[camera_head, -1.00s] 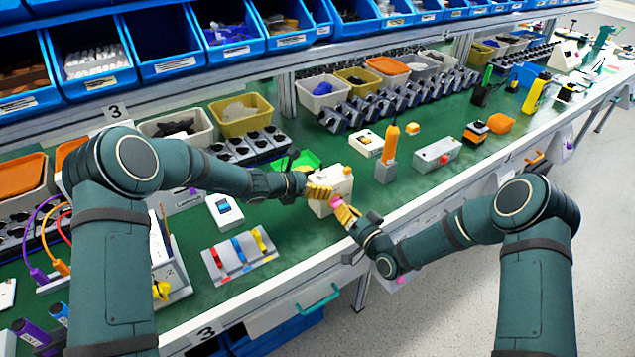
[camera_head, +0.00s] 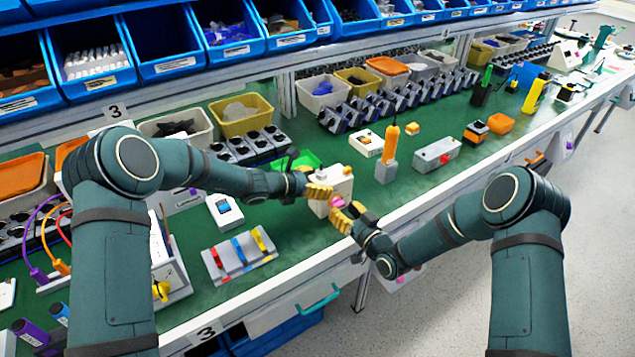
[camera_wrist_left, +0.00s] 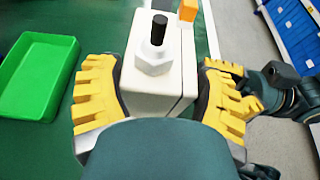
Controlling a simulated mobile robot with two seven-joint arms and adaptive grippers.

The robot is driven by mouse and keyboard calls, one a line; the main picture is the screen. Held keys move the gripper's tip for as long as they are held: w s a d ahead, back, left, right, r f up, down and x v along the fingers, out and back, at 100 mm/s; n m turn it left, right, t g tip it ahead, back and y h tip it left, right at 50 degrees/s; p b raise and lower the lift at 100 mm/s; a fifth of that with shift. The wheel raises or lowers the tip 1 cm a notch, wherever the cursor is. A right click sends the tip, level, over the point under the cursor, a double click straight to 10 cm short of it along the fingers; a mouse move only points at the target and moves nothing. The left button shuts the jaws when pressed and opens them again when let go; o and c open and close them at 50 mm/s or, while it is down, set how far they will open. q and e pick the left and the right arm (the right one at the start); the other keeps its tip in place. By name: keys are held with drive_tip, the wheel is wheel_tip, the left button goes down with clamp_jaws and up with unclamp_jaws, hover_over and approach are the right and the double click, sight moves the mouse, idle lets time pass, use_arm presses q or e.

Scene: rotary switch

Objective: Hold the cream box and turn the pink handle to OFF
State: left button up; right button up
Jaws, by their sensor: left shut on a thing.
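The cream box (camera_head: 343,181) stands near the front edge of the green bench. Its pink handle (camera_head: 337,202) is on the side facing me; its setting is too small to read. My left gripper (camera_head: 320,191) is shut on the box. In the left wrist view its yellow fingers sit on both sides of the box (camera_wrist_left: 160,80), which has a white nut and black stem on top. My right gripper (camera_head: 347,214) is just in front of the handle, its yellow fingers spread apart. I cannot tell whether they touch the handle.
A green tray (camera_wrist_left: 38,75) lies beside the box. An orange-handled device (camera_head: 387,160) and a grey box with a red button (camera_head: 437,154) stand to the right. A panel of coloured switches (camera_head: 240,256) lies to the left. The bench's front edge is close by.

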drive_tip(key=shift+v, duration=2.5)
drive_tip(key=shift+o, duration=0.2)
drive_tip(key=n, duration=0.4)
drive_tip(key=shift+s+d, duration=0.3)
drive_tip(key=shift+s, duration=0.05)
drive_tip(key=shift+c, duration=0.4)
drive_tip(key=shift+w+a+n, duration=0.6)
drive_tip(key=shift+w+n, duration=0.2)
drive_tip(key=shift+n, duration=1.95)
drive_tip(key=shift+w+a+n, duration=0.6)
drive_tip(key=shift+w+n, duration=0.2)
drive_tip(key=shift+n, duration=1.9)
drive_tip(key=shift+w+a+n, duration=0.6)
drive_tip(key=shift+w+n, duration=0.2)
drive_tip(key=shift+n, duration=1.95)
clamp_jaws()
